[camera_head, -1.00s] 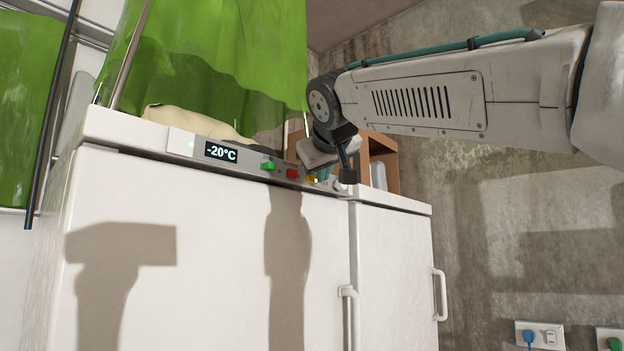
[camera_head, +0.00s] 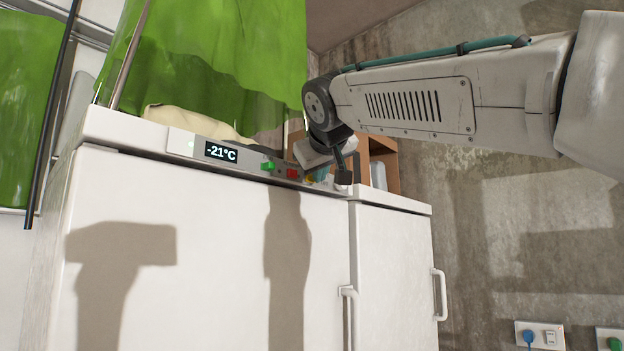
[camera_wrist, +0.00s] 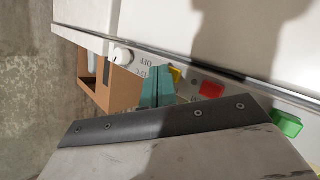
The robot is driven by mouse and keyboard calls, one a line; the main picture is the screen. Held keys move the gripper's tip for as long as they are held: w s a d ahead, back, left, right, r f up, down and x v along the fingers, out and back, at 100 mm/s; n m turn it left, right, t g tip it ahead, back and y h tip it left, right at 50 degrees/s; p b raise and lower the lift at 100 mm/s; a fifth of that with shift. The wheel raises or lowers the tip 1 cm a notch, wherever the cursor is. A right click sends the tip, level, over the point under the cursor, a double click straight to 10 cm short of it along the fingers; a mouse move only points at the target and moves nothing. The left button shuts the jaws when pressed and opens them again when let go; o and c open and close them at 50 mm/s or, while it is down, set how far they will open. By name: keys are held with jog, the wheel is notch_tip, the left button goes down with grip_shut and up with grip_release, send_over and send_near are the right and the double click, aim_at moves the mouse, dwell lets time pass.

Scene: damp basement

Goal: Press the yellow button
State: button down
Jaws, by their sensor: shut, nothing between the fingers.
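The yellow button (camera_wrist: 176,74) is on the grey control strip of a white appliance. In the wrist view it shows just beside the teal fingertips of my gripper (camera_wrist: 159,75). In the head view only a small part of the yellow button (camera_head: 310,179) shows, near my gripper (camera_head: 320,176), which partly covers it. My gripper is shut and holds nothing. The fingertips are at or very close to the button; I cannot tell whether they touch it.
A red button (camera_head: 293,174) and a green button (camera_head: 269,166) sit to the left on the strip, with a display (camera_head: 221,152) reading -21°C. A white knob (camera_wrist: 121,54) is on the yellow button's other side. A brown wooden box (camera_wrist: 108,88) stands behind the fingers.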

jog(key=shift+w+a, duration=0.15)
jog(key=shift+a, duration=0.1)
dwell(0.4)
jog(key=shift+d, duration=0.1)
jog(key=shift+s+d, duration=0.45)
jog(key=shift+d, duration=0.05)
jog(key=s+d, duration=0.3)
jog(key=d, duration=0.1)
jog(key=shift+s+d, duration=0.35)
jog(key=shift+d, duration=0.05)
jog(key=shift+f, duration=0.1)
dwell(0.5)
